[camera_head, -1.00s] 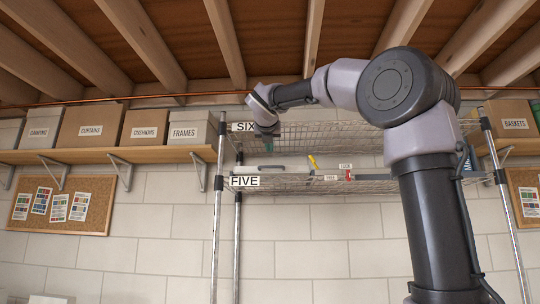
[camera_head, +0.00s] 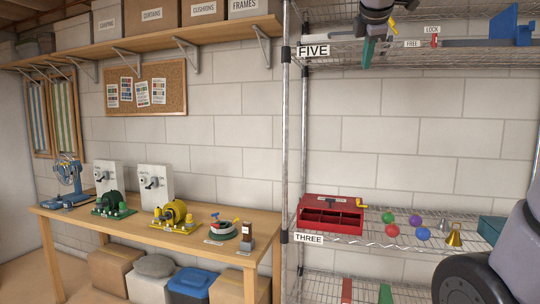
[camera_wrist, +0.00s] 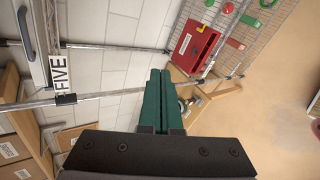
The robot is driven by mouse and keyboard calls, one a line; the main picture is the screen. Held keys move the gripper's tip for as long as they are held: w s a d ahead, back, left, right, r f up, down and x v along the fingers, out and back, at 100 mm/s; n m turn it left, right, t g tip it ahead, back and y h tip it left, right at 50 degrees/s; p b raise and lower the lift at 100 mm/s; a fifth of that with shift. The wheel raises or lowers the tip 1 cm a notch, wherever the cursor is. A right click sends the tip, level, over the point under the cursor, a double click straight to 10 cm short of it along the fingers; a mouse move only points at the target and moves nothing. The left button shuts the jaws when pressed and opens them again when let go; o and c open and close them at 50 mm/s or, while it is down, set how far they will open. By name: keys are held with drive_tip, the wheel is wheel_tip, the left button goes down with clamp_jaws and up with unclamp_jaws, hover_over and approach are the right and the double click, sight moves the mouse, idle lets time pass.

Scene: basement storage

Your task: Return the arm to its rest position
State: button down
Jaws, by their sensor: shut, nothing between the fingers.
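My gripper (camera_head: 366,60) hangs at the top of the head view, in front of the shelf labelled FIVE, with its green fingers pointing down. In the wrist view my gripper (camera_wrist: 159,72) shows its two green fingers side by side and shut, with nothing between them. Other links of my arm fill the lower right corner of the head view. The part of the arm between them and the gripper is out of frame.
A wire rack has shelf FIVE (camera_head: 330,62) above and shelf THREE (camera_head: 335,238) below, holding a red box (camera_head: 322,226), coloured balls and a brass bell (camera_head: 454,236). A wooden workbench (camera_head: 150,230) with machines stands left. Open floor (camera_wrist: 270,110) shows in the wrist view.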

drive_tip(key=s+f+m+g+y, duration=0.1)
drive_tip(key=s+f+m+y, duration=0.1)
drive_tip(key=s+f+m, duration=0.6)
drive_tip(key=s+f+m+g+y, duration=0.2)
drive_tip(key=s+f+m, duration=0.7)
drive_tip(key=f+m, duration=0.4)
drive_tip(key=shift+f+m+g, duration=0.3)
drive_tip(key=shift+f+m, duration=0.1)
drive_tip(key=shift+f, duration=0.45)
drive_tip(key=shift+w+a, duration=0.1)
